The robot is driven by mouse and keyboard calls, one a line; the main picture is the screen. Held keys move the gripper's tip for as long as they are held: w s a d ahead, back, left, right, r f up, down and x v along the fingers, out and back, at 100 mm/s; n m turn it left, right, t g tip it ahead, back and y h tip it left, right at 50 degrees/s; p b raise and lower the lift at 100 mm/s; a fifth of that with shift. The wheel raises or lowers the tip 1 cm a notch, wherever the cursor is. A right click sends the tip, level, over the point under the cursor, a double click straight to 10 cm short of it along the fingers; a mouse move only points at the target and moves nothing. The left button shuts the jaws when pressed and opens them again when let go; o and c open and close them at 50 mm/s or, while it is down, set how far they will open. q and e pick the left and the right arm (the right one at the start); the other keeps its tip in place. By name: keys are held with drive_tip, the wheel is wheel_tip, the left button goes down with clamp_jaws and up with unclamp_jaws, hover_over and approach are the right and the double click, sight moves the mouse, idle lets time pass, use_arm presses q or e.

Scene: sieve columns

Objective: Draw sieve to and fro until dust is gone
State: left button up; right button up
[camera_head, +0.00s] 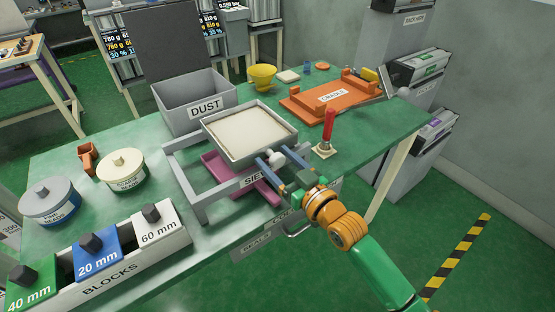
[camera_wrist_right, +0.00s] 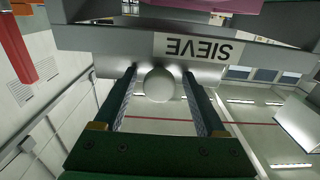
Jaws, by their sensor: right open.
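The sieve (camera_head: 221,149) is a grey square tray holding a pale, sandy layer, and it sits on a grey frame (camera_head: 193,205). A magenta pan (camera_head: 217,168) shows beneath it. A pale round knob (camera_head: 274,156) stands at the sieve's near right side. My right gripper (camera_head: 277,161) is open, with one finger on each side of the knob. In the right wrist view the knob (camera_wrist_right: 159,85) lies between the two separated fingers, below the SIEVE label (camera_wrist_right: 198,49); contact cannot be told. My left gripper is not in view.
A grey DUST bin (camera_head: 204,107) with a raised lid stands behind. An orange cradle (camera_head: 320,105) and a red-handled tool (camera_head: 328,130) stand to the right. Two lidded tubs (camera_head: 125,170) and a BLOCKS tray (camera_head: 140,272) are at the left. A yellow cup (camera_head: 262,76) is at the back.

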clamp_jaws()
idle(1.4)
